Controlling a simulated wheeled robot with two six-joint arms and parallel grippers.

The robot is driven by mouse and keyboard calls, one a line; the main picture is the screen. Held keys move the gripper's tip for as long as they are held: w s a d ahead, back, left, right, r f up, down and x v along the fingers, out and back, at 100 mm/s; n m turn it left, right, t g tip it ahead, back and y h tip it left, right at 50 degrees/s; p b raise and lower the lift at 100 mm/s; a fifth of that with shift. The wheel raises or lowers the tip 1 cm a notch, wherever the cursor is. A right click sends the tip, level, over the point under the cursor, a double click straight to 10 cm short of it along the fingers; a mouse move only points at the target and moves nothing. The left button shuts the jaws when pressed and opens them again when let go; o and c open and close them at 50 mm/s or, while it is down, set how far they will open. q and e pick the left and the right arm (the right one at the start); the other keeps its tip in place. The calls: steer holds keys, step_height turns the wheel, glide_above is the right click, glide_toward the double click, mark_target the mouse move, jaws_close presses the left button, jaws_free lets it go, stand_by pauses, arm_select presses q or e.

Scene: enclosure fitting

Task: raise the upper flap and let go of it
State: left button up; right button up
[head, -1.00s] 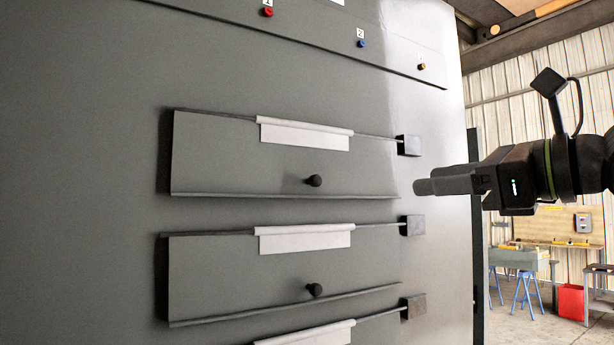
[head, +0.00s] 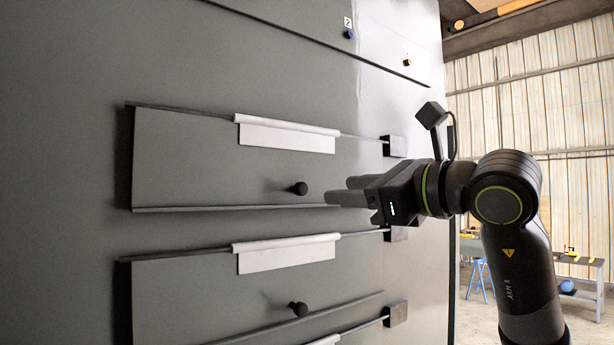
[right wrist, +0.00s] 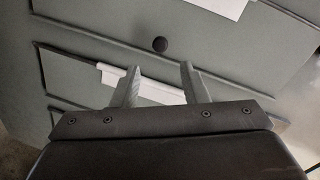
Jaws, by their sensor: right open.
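The upper flap (head: 200,160) is a grey hinged panel with a white strip (head: 285,136) on its top edge and a black knob (head: 298,188) low on its face. It hangs down, with a lip along its bottom edge. My right gripper (head: 340,190) is open and empty, just right of the knob in the head view, its fingers pointing toward it. In the right wrist view the knob (right wrist: 160,44) is ahead of the two spread fingertips (right wrist: 158,72), apart from them. My left gripper is not in view.
A lower flap (head: 200,295) with its own knob (head: 298,309) hangs directly below. Black blocks (head: 395,146) sit at the right ends of the hinge rods. A blue button (head: 349,34) is higher on the panel. A workbench stands in the right background.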

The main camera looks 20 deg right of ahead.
mark_target(304, 189)
steer(key=p+x, duration=0.4)
steer(key=x, duration=0.3)
steer(key=shift+w+a+r, duration=0.15)
steer(key=shift+w+r, duration=0.05)
steer(key=shift+w, duration=0.15)
steer(key=shift+w+a+f, duration=0.15)
steer(key=shift+w+a, duration=0.15)
steer(key=shift+w, duration=0.2)
steer(key=shift+c, duration=0.2)
jaws_close()
